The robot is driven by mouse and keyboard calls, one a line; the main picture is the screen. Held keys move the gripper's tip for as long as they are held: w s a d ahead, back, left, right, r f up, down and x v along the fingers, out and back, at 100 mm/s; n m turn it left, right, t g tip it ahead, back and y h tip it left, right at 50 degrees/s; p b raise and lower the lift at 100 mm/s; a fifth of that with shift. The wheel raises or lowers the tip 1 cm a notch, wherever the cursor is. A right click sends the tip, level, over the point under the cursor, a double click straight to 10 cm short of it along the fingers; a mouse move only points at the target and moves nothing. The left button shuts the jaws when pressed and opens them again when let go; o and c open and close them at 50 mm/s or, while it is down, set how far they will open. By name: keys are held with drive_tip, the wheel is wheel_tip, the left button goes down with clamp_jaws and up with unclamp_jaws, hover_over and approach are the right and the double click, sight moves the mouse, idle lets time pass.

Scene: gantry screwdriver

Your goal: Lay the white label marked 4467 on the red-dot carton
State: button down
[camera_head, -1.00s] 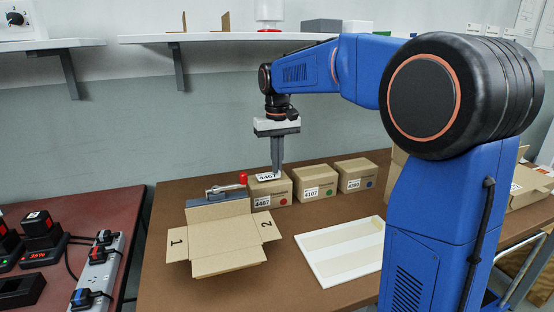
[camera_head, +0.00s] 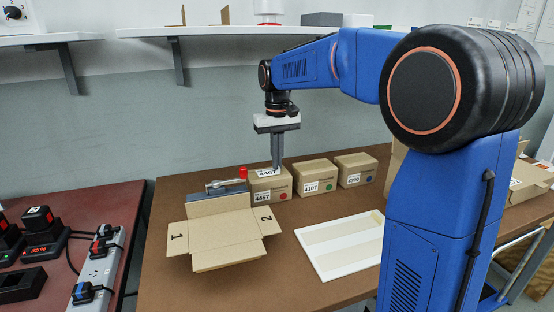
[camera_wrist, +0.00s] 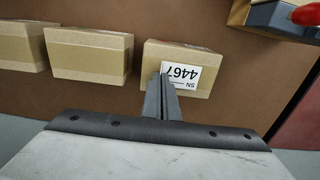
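The white label (camera_head: 267,173) marked 4467 is at the top of the red-dot carton (camera_head: 284,187), lying roughly flat; whether it fully touches the top is hard to tell. In the wrist view the label (camera_wrist: 183,75) reads upside down over the carton (camera_wrist: 207,55). My gripper (camera_head: 277,170) points straight down over the carton's right part. Its fingertips (camera_wrist: 161,78) are close together at the label's edge and look shut on it. The carton's front has its own 4467 sticker and a red dot.
The green-dot carton (camera_head: 316,176) and blue-dot carton (camera_head: 356,168) stand to the right. An open carton (camera_head: 221,238) with flaps 1 and 2 is in front, with a red-knobbed tool (camera_head: 226,184) behind it. A white tray (camera_head: 340,262) lies at front right.

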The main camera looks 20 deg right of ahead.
drive_tip(key=c, duration=2.5)
unclamp_jaws()
drive_tip(key=shift+f, duration=0.1)
drive_tip(key=o, duration=0.5)
